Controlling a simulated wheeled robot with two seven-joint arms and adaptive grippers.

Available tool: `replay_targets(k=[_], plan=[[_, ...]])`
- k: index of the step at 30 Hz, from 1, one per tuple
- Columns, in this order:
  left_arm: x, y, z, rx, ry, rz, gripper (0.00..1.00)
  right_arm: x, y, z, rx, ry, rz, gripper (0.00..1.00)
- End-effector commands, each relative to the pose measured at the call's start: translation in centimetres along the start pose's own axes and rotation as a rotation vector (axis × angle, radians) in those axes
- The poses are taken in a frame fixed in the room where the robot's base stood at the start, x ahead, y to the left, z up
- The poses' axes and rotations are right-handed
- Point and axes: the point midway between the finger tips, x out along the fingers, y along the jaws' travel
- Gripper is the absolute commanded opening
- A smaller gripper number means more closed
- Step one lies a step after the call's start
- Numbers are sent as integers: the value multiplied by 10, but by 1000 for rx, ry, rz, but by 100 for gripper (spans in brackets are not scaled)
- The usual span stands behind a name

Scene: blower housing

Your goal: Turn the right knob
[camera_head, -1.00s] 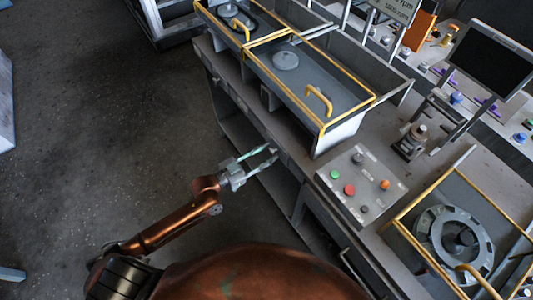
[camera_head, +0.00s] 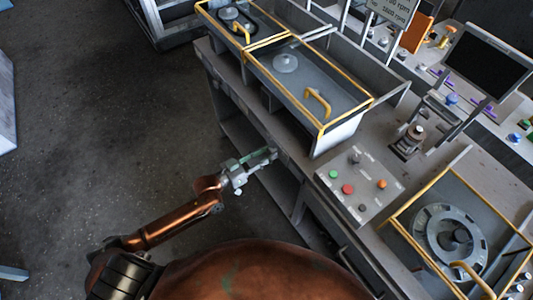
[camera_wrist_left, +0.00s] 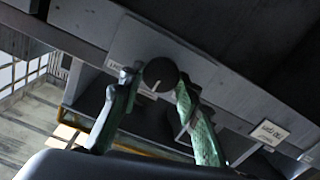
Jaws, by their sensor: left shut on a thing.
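A round dark knob (camera_wrist_left: 160,74) with a white pointer line sits on a grey plate (camera_wrist_left: 136,45) on the bench front in the left wrist view. My left gripper (camera_wrist_left: 157,88) has its two greenish fingers on either side of this knob and is shut on it. In the head view my left gripper (camera_head: 270,154) is at the bench's front face, and the knob is not clearly visible there. I cannot tell whether another knob is beside it. My right gripper is not in view.
A control panel (camera_head: 347,204) with coloured buttons lies on the bench top to the right of my gripper. Yellow-framed bays (camera_head: 372,99) stand behind it. A round flanged housing part (camera_head: 427,217) is at the far right. Dark floor (camera_head: 110,110) is clear to the left.

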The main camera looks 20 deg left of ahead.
Motion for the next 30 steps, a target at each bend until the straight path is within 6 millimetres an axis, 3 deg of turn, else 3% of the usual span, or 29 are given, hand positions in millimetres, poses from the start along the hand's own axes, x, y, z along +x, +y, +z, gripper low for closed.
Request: replay_targets(k=[6, 7, 14, 23, 30], plan=[[0, 0, 1, 0, 0, 0, 6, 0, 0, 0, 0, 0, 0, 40], [0, 0, 1, 0, 0, 0, 32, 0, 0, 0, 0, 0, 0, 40], [0, 0, 1, 1, 0, 0, 48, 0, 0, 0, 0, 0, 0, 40], [-1, 0, 1, 2, 0, 0, 48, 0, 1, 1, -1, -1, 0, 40], [-32, -1, 2, 5, -5, -1, 48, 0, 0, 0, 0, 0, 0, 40]])
